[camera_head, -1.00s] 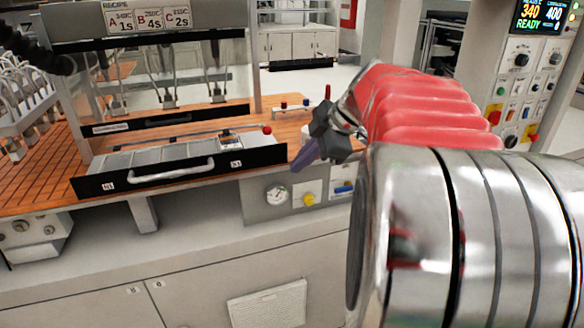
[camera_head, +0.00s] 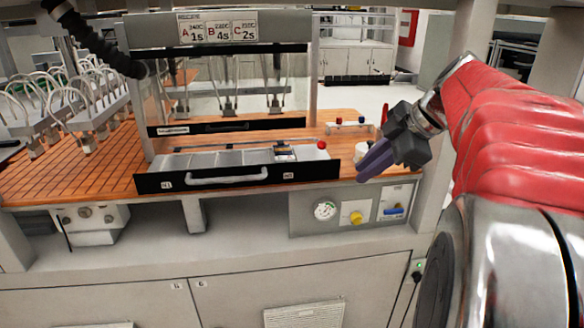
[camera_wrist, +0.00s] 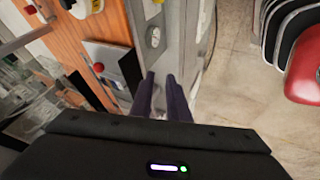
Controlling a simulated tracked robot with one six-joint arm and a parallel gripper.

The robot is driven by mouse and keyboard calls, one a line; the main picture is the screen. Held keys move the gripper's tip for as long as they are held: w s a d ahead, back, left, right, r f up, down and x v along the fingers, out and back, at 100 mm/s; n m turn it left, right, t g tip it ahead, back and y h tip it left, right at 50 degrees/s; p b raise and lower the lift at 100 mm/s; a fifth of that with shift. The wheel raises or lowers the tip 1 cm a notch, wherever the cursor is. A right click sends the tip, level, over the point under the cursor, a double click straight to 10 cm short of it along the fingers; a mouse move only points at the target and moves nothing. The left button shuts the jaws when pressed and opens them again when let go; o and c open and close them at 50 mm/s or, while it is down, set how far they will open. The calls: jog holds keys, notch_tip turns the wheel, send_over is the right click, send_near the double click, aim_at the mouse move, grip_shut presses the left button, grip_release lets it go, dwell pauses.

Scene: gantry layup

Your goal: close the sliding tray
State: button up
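The sliding tray has a black front panel (camera_head: 320,170) with a pale bar handle (camera_head: 228,176). It sticks out over the bench's front edge, below and in front of the clear-walled enclosure (camera_head: 235,80). Several pale sections and a red knob (camera_head: 321,145) show on its top. In the wrist view the tray's dark front (camera_wrist: 130,68) lies left of the fingers. My gripper (camera_head: 372,163) has purple fingers, slightly apart with nothing between them. It is to the right of the tray's right end, not touching it. The fingers also show in the wrist view (camera_wrist: 160,95).
The wooden bench top (camera_head: 75,170) extends left, with a rack of tubes (camera_head: 70,110) above it. A panel with a gauge (camera_head: 325,210) and a yellow knob (camera_head: 355,217) is below the tray's right end.

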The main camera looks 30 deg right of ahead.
jog(key=o, duration=0.3)
jog(key=s+a+f+m, duration=0.1)
jog(key=a+f+m, duration=0.1)
jog(key=a, duration=0.5)
jog(key=s+a+f+m+g+h, duration=0.1)
jog(key=s+a+f+m, duration=0.1)
jog(key=a, duration=0.5)
jog(key=shift+a+f+m+g, duration=0.2)
jog(key=shift+f+m+g, duration=0.1)
jog(key=shift+f+m, duration=0.4)
jog(key=s+a+f+m+h, duration=0.1)
jog(key=s+a+f+m, duration=0.6)
jog(key=s+a+f, duration=0.2)
jog(key=a, duration=0.2)
jog(key=shift+s+a+f+h, duration=0.2)
jog(key=shift+a+f+h, duration=0.1)
jog(key=shift+f, duration=0.1)
jog(key=shift+a, duration=0.1)
